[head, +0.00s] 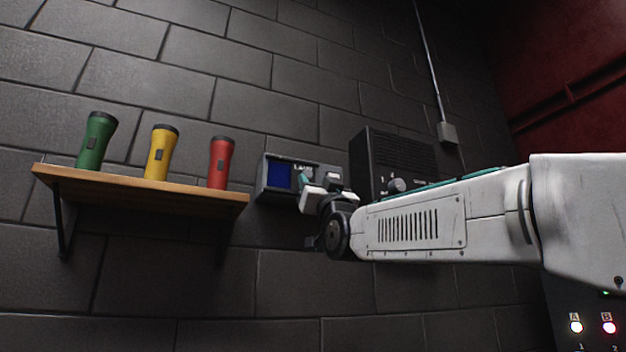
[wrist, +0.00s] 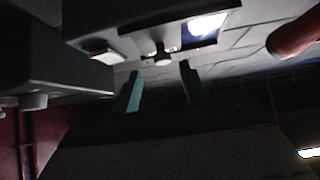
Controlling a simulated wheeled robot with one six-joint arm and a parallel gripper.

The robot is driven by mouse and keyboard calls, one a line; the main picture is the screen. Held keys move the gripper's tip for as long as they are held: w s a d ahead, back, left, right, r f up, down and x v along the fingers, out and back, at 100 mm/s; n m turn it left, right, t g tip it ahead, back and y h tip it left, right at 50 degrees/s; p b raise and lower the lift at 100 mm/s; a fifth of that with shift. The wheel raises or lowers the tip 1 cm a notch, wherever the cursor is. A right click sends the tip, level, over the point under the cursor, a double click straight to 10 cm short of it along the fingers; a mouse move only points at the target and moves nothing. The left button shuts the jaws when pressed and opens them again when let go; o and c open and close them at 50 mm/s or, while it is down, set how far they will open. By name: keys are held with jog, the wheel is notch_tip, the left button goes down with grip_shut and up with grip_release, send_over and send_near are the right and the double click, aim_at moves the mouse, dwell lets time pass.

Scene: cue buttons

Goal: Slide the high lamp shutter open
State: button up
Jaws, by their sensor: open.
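The lamp box (head: 266,192) is a small dark-grey case on the brick wall, right of the shelf, with a blue window (head: 280,174) at its left and a partly covered label. In the wrist view the box (wrist: 130,14) fills the top, and its window (wrist: 207,26) shows a bright white patch and some blue. A small knob (wrist: 165,59), seemingly the shutter's handle, stands at the box's lower edge. My gripper (head: 311,183) is in front of the box's right part and hides it. In the wrist view its teal fingers (wrist: 160,71) are open, one either side of the knob's line, apparently empty. Contact cannot be told.
A black slotted box (head: 385,155) with a knob stands close right of the lamp box. A conduit box (head: 447,132) is farther right.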

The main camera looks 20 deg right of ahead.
jog(key=v, duration=0.4)
jog(key=shift+f, duration=0.1)
dwell(0.4)
jog(key=w+f+g+h, duration=0.1)
jog(key=w+f+g, duration=0.15)
jog(key=f, duration=0.45)
jog(key=w+f+g, duration=0.2)
jog(key=f+g, duration=0.2)
jog(key=f, duration=0.4)
jog(key=s+d+f+g+h, duration=0.1)
jog(key=s+f+g, duration=0.25)
jog(key=f, duration=0.55)
jog(key=s+d+f+g, duration=0.15)
jog(key=f+g, duration=0.25)
jog(key=f, duration=0.5)
jog(key=s+d+f+g, duration=0.2)
jog(key=s+f+g, duration=0.1)
jog(key=s+f, duration=0.5)
jog(key=s+d+f+m+g+h, duration=0.1)
jog(key=s+f+g, duration=0.3)
jog(key=s, duration=0.9)
jog(key=s+d+f+g+h, duration=0.1)
jog(key=s+d+f+g, duration=0.2)
jog(key=s+f, duration=0.8)
jog(key=shift+f+m+g, duration=0.3)
jog(key=shift+m+g, duration=0.1)
jog(key=shift+g, duration=0.3)
